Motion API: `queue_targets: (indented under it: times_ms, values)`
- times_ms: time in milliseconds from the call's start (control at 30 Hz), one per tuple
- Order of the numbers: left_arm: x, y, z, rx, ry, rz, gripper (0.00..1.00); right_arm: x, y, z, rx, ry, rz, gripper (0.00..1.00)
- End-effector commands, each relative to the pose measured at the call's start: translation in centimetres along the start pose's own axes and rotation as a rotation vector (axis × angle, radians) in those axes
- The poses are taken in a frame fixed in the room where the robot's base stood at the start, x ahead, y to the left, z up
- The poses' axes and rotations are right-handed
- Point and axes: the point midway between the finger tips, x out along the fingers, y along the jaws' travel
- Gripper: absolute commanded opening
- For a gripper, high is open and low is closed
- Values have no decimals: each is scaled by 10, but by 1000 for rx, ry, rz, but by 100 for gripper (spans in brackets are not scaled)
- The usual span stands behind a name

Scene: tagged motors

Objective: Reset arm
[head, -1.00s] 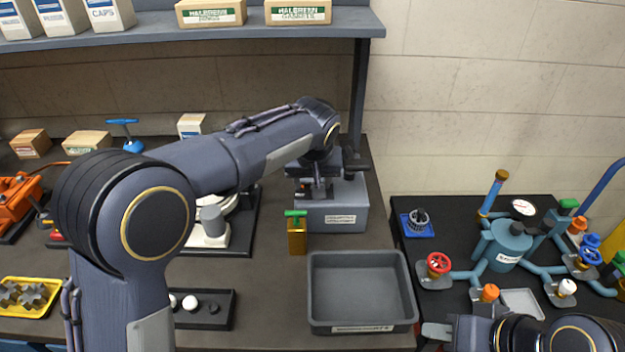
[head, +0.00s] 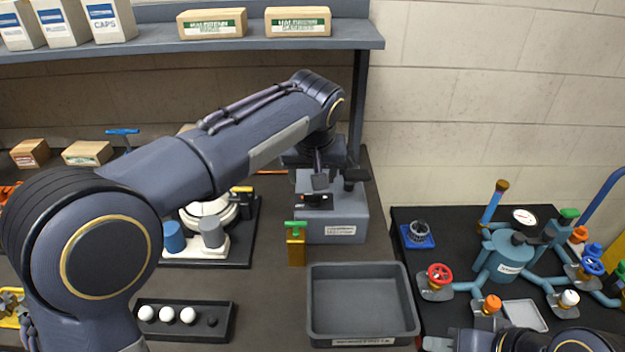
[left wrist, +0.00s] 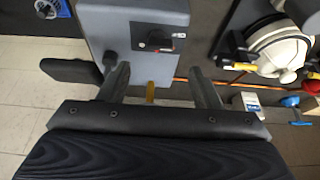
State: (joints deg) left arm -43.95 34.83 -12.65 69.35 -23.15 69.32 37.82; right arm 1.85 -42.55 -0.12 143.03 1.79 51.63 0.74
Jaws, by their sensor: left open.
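My left arm reaches in from the left across the bench. Its gripper (head: 320,180) is over the grey labelled machine box (head: 345,222), partly hidden by the wrist. In the left wrist view the two fingers (left wrist: 160,72) stand wide apart with nothing between them, and the grey box with its black switch panel (left wrist: 158,40) lies beyond. My right gripper (head: 438,343) shows only in part at the bottom edge, in front of the right-hand bench, and its jaw gap cannot be made out.
A brass block with a green handle (head: 296,245) stands by an empty grey tray (head: 362,342). A black rack (head: 225,328) holds several white balls. A shelf (head: 230,40) with boxes crosses above. Blue valve piping (head: 505,260) fills the right bench.

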Motion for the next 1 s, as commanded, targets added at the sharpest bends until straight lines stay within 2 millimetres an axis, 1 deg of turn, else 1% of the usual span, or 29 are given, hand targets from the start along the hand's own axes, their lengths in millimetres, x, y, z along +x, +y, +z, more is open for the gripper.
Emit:
queue_targets:
  times_ms: [233,300,367,467,500,567,600,667,700,767,800,833,867,900,1000]
  values:
    - [-1,0,0,0,0,0,58,0,0,0,0,0,0,33]
    - [-1,-4,0,-3,-2,3,58,0,0,0,0,0,0,33]
    - [-3,-14,2,-11,-9,13,58,0,0,0,0,0,0,33]
    - [-9,-50,12,-35,-34,51,58,0,0,0,0,0,0,33]
    - [-14,-70,21,-47,-46,77,58,0,0,0,0,0,0,33]
    - [-20,-103,39,-67,-63,119,58,0,0,0,0,0,0,33]
    - [-24,-123,54,-79,-69,149,58,0,0,0,0,0,0,33]
    - [-31,-150,79,-96,-74,192,58,0,0,0,0,0,0,33]
    - [-35,-166,97,-107,-71,219,58,0,0,0,0,0,0,33]
    - [-41,-186,126,-122,-61,255,58,0,0,0,0,0,0,33]
    - [-43,-196,147,-132,-53,275,58,0,0,0,0,0,0,33]
    - [-45,-202,162,-139,-43,289,58,0,0,0,0,0,0,33]
    - [-46,-208,178,-146,-34,301,58,0,0,0,0,0,0,33]
    - [-47,-214,198,-155,-19,314,58,0,0,0,0,0,0,33]
    - [-44,-219,244,-173,18,333,58,0,0,0,0,0,0,33]
